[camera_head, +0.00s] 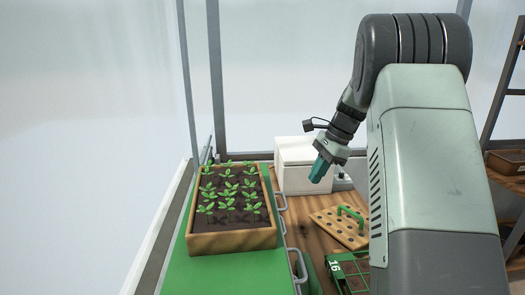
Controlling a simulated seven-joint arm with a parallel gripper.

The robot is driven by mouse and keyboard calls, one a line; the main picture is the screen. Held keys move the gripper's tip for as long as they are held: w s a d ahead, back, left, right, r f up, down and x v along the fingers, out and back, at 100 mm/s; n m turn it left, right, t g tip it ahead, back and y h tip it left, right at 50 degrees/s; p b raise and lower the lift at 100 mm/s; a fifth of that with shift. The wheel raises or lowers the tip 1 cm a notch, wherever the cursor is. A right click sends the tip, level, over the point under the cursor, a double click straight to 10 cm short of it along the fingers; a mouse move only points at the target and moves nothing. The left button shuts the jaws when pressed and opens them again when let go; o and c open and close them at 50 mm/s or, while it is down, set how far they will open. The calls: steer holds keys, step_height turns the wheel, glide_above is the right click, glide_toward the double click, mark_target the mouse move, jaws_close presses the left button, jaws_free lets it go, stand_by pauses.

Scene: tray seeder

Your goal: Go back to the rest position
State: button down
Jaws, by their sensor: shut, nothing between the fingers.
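My gripper (320,169) is shut and empty, with teal fingers pointing down and to the left. It hangs in the air in the middle right of the view, in front of a white box as seen from here. My arm comes down to it from the upper right and covers much of the right side of the view. Nothing is seen touching the fingers.
A wooden planter (234,242) of seedlings stands on a green surface (228,275) at left. The white box (294,152) is behind my gripper. A wooden board with holes (328,222) and a green handle (350,213), and a green tray marked 16 (335,266), lie below. Shelving (507,92) stands far right.

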steer(key=s+a+r+n+t+h, duration=0.15)
steer(key=s+a+r+n, duration=0.3)
steer(key=s+r, duration=0.5)
steer(key=s+a+r+n+t+h, duration=0.1)
steer(key=s+n, duration=0.4)
steer(key=s, duration=0.7)
steer(key=s+a+r+n+t+h, duration=0.2)
steer(key=s+n, duration=0.4)
steer(key=s, duration=0.7)
steer(key=shift+a+r+t, duration=0.35)
steer(key=shift+a+r, duration=0.1)
steer(key=shift+a, duration=0.4)
